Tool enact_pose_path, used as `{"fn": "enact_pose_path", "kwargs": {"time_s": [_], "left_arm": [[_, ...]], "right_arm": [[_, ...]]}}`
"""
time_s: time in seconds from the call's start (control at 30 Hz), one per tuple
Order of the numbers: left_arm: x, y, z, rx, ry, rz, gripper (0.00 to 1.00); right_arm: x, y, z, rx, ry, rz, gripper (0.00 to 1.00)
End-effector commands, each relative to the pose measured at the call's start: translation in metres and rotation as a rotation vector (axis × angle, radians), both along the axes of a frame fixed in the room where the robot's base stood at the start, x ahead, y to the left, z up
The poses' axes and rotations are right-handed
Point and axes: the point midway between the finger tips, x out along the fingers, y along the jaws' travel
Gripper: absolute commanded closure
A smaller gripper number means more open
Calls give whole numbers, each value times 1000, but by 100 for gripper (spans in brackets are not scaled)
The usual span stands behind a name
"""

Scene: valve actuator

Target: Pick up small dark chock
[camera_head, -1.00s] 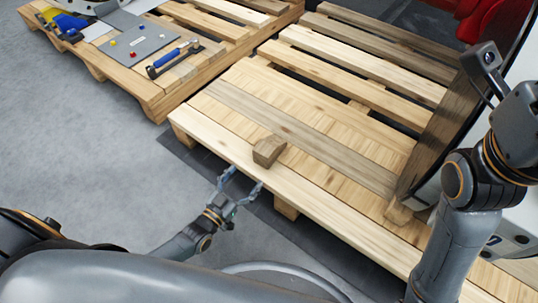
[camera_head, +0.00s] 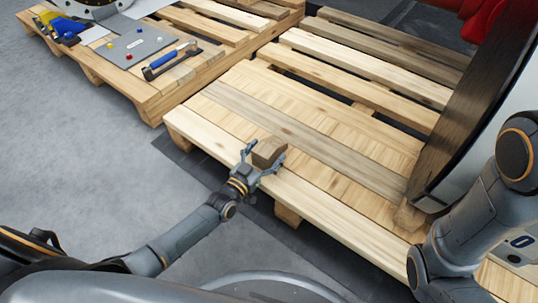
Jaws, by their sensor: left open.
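The small dark chock (camera_head: 268,151) is a brown wooden block. It sits on the near planks of the wooden pallet (camera_head: 330,165), close to the pallet's front left edge. My left gripper (camera_head: 262,160) reaches in from the lower left. It is open, with one finger on each side of the chock; whether they touch it I cannot tell. My right arm (camera_head: 490,215) shows at the right, but its gripper is out of view.
A large dark-rimmed disc (camera_head: 470,110) stands on the near pallet's right side. Planks around the chock are clear.

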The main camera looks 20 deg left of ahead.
Motion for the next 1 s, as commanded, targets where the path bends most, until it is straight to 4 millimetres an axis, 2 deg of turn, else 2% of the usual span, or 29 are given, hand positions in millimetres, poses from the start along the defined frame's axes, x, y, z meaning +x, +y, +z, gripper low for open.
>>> {"fn": "enact_pose_path", "kwargs": {"time_s": [0.23,0.27,0.57,1.0], "left_arm": [[2,0,1,0,0,0,17],[2,0,1,0,0,0,21],[2,0,0,0,0,0,82],[2,0,9,-1,-2,0,84]], "right_arm": [[-2,0,1,0,-4,0,100],[-1,0,1,0,-4,0,100],[-2,0,1,-1,-4,0,100],[-2,0,6,1,-8,2,100]]}}
